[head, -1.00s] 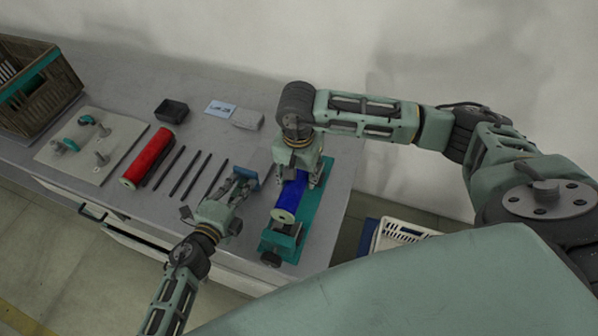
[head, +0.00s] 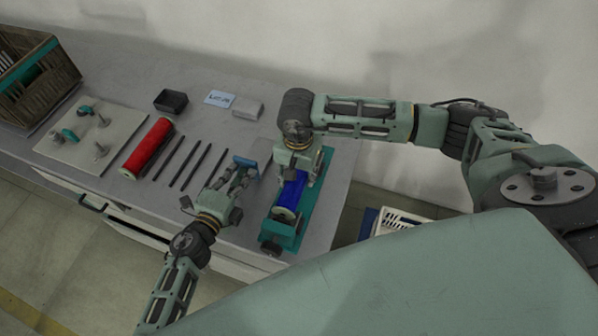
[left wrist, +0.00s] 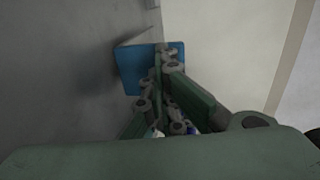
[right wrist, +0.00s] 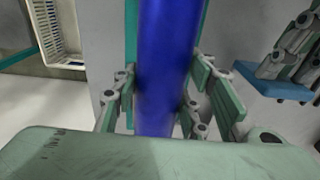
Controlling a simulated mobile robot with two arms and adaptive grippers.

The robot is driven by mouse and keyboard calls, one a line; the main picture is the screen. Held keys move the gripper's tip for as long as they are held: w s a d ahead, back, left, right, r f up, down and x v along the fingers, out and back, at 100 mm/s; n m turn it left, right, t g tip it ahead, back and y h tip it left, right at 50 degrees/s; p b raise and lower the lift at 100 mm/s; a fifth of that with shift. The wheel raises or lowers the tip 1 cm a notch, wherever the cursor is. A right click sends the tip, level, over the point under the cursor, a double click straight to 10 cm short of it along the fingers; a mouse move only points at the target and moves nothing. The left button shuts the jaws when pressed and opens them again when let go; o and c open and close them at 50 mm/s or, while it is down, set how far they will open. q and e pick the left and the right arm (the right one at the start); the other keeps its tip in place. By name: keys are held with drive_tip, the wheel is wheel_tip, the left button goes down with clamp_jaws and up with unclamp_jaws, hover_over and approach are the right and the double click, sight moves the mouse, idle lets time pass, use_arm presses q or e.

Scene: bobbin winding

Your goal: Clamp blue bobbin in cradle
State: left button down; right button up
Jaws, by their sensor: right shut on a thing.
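The blue bobbin (head: 291,188) lies lengthwise over the teal cradle (head: 314,212), its pale near end close to the cradle's front end piece (head: 283,233). My right gripper (head: 298,180) is shut on the bobbin from above; in the right wrist view the fingers sit either side of the blue bobbin (right wrist: 164,65). Whether the bobbin touches the cradle bed is hidden.
A red bobbin (head: 148,148) and several dark rods (head: 183,165) lie left of my left gripper. A white basket (head: 400,222) is beyond the table's right edge.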

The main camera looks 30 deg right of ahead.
drive_tip(key=shift+f, duration=0.1)
drive_tip(key=shift+f, duration=1.25)
drive_tip(key=o, duration=1.4)
drive_tip(key=shift+s+a+r, duration=0.1)
drive_tip(key=shift+r, duration=1.95)
drive_tip(key=shift+s+a+r, duration=0.1)
drive_tip(key=shift+r, duration=1.9)
